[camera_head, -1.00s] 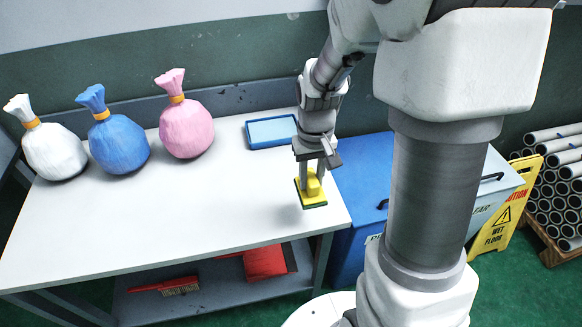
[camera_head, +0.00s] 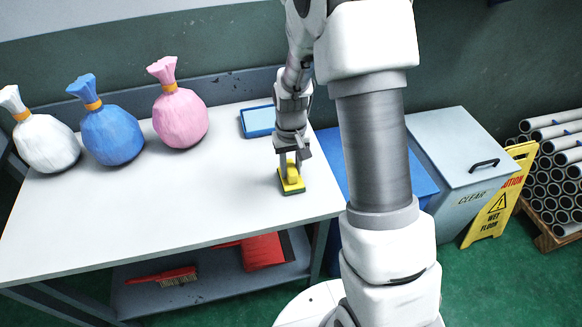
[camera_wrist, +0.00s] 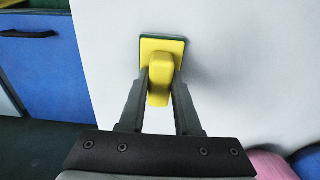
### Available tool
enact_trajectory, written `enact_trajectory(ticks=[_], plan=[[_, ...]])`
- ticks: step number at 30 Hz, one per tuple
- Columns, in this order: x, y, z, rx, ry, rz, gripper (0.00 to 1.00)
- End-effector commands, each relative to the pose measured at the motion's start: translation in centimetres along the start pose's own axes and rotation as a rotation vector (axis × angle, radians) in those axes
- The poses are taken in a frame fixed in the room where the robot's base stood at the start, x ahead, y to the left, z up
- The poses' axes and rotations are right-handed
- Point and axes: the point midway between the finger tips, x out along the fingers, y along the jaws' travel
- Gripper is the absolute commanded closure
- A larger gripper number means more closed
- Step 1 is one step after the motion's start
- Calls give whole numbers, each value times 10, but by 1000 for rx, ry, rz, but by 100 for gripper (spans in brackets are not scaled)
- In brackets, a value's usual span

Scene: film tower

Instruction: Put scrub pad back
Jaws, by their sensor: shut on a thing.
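The scrub pad (camera_head: 291,186) is a yellow block with a raised yellow grip and a green underside. My gripper (camera_head: 291,163) points down and is shut on the raised grip. The pad is level, at or just above the white tabletop near its right end; I cannot tell whether it touches. In the wrist view the pad (camera_wrist: 173,48) shows beyond my fingers, with the grip between them. A shallow blue tray (camera_head: 259,133) lies on the table behind and left of my gripper, partly hidden by my arm.
White (camera_head: 45,146), blue (camera_head: 112,135) and pink (camera_head: 180,119) tied bags stand along the table's back left. The front of the tabletop (camera_head: 150,210) is clear. A red brush (camera_head: 160,278) and a red dustpan (camera_head: 263,252) lie on the shelf below. Bins stand to the right.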

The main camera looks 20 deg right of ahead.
Motion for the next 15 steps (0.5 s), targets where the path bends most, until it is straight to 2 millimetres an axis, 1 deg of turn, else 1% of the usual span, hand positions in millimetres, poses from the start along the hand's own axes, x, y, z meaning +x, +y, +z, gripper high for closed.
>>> enact_trajectory(ticks=[3,7,8,12,13,15], plan=[[0,0,0,0,0,0,100],[4,0,0,0,0,0,100],[4,0,0,0,0,0,67],[3,0,0,0,0,0,41],[3,0,0,0,0,0,38],[3,0,0,0,0,0,38]])
